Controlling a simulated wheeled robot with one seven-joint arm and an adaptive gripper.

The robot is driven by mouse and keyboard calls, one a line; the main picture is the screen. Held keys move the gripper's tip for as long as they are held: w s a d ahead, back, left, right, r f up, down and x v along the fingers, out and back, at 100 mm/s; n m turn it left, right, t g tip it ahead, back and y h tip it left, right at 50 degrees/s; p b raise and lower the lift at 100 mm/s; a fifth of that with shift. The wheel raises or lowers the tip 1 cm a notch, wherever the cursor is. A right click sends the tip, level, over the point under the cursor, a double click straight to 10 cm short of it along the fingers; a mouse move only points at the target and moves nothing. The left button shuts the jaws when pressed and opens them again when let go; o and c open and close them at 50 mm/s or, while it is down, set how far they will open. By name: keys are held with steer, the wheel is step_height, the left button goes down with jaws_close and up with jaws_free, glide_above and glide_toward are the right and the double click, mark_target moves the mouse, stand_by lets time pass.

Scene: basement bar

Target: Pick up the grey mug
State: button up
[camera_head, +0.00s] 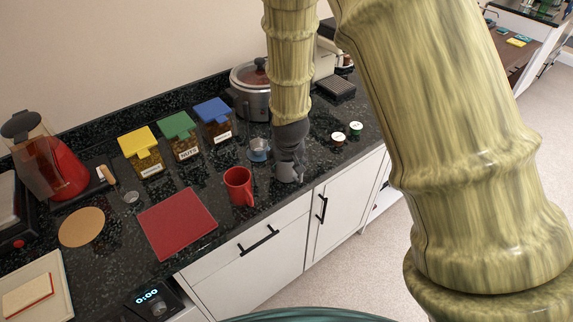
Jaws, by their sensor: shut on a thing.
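My gripper (290,157) points down over the front part of the dark speckled counter, below my arm. It is shut on the grey mug (287,175), which shows just under the fingers near the counter's front edge. The fingers and the mug are small and dark here, so the exact grip is hard to see. I cannot tell whether the mug touches the counter.
A red mug (239,186) stands close at left, and a small blue-grey cup (259,149) behind. A red mat (176,223) lies at left.

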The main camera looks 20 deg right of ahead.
steer(key=shift+r+b, duration=0.35)
steer(key=shift+r, duration=0.45)
steer(key=s+r+b, duration=0.2)
steer(key=s, duration=1.1)
steer(key=shift+s+d+r, duration=0.3)
steer(key=shift+s, duration=0.05)
steer(key=shift+p, duration=0.35)
steer(key=shift+s+p, duration=0.2)
steer(key=shift+p, duration=0.15)
steer(key=s+p, duration=0.2)
steer(key=p, duration=0.3)
steer(key=shift+p, duration=0.4)
